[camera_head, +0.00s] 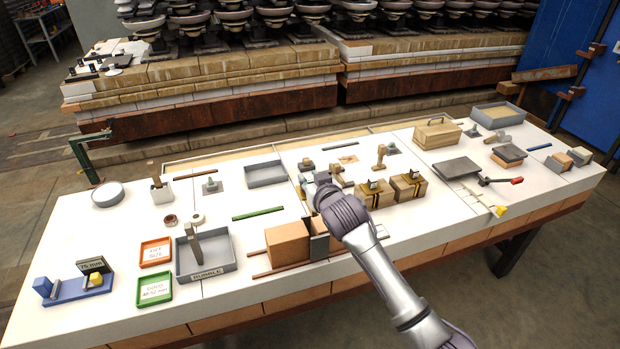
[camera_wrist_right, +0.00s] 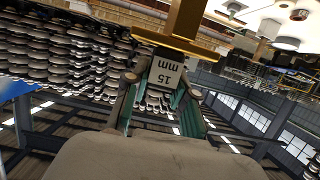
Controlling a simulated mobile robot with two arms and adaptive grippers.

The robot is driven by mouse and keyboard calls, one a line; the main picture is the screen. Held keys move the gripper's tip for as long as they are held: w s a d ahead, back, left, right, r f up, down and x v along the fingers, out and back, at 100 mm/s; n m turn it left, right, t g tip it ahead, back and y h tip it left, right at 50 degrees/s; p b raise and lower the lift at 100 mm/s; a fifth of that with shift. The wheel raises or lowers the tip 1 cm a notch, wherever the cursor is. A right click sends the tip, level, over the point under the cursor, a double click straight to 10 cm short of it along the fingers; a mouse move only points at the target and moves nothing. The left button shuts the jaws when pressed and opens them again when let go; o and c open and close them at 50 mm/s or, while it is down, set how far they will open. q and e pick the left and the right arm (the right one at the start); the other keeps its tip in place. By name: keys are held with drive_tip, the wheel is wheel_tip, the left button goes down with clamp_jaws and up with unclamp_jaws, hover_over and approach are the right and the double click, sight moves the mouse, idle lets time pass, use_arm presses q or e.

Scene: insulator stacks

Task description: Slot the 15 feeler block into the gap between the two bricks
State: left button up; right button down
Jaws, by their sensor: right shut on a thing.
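My right gripper (camera_head: 320,184) is over the middle of the table, above and behind the bricks. In the right wrist view its fingers (camera_wrist_right: 160,100) are shut on the dark feeler block (camera_wrist_right: 165,76), whose white label reads 15 mm upside down. A brass bar and stem (camera_wrist_right: 181,35) show at the block's end. In the head view I cannot make the block out at the gripper. A brown brick (camera_head: 287,243) stands at the front of the table, with dark grey slabs (camera_head: 319,244) at its right. My arm hides much of what is right of them, including the gap.
A grey tray (camera_head: 232,266) and red and green framed cards are left of the bricks. Two strapped blocks (camera_head: 408,187) stand right of the gripper. Long rods (camera_head: 258,213) lie on the table.

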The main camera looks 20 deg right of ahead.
drive_tip(key=shift+f+b, duration=1.55)
drive_tip(key=shift+f, duration=0.8)
drive_tip(key=shift+f+b, duration=0.3)
drive_tip(key=shift+f, duration=0.2)
drive_tip(key=shift+p, duration=0.8)
drive_tip(key=shift+f+b, duration=2.15)
drive_tip(key=shift+f, duration=1.35)
drive_tip(key=c, duration=0.9)
unclamp_jaws()
drive_tip(key=shift+o, duration=0.2)
drive_tip(key=shift+s, duration=0.1)
